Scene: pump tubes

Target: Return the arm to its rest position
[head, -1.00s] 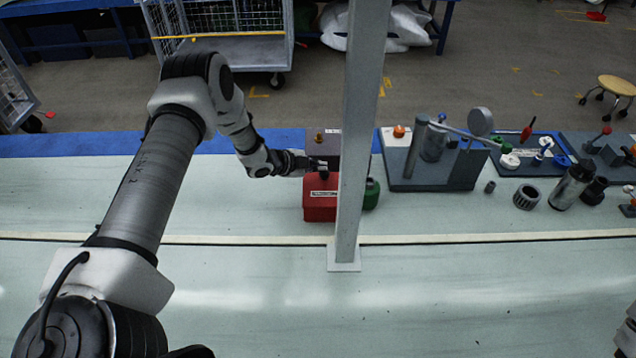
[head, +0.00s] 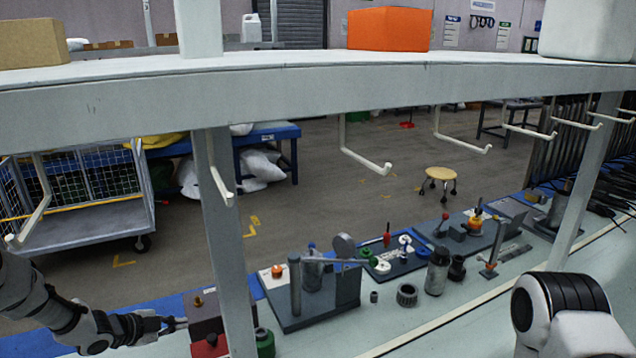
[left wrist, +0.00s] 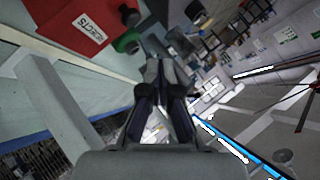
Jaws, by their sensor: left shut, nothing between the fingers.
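My left arm (head: 60,318) comes in from the lower left in the head view. Its gripper (head: 178,324) points right, close to the dark box (head: 206,310) behind the grey post. In the left wrist view the gripper's fingers (left wrist: 162,72) are together with nothing between them. A white and black link of my right arm (head: 565,310) shows at the lower right; its gripper is out of the picture.
A grey post (head: 225,240) stands just right of my left gripper. A red rejects box (left wrist: 75,22) and a green container (left wrist: 128,42) are near. Fixtures (head: 315,290) line the bench to the right. A shelf (head: 300,88) with hooks spans above.

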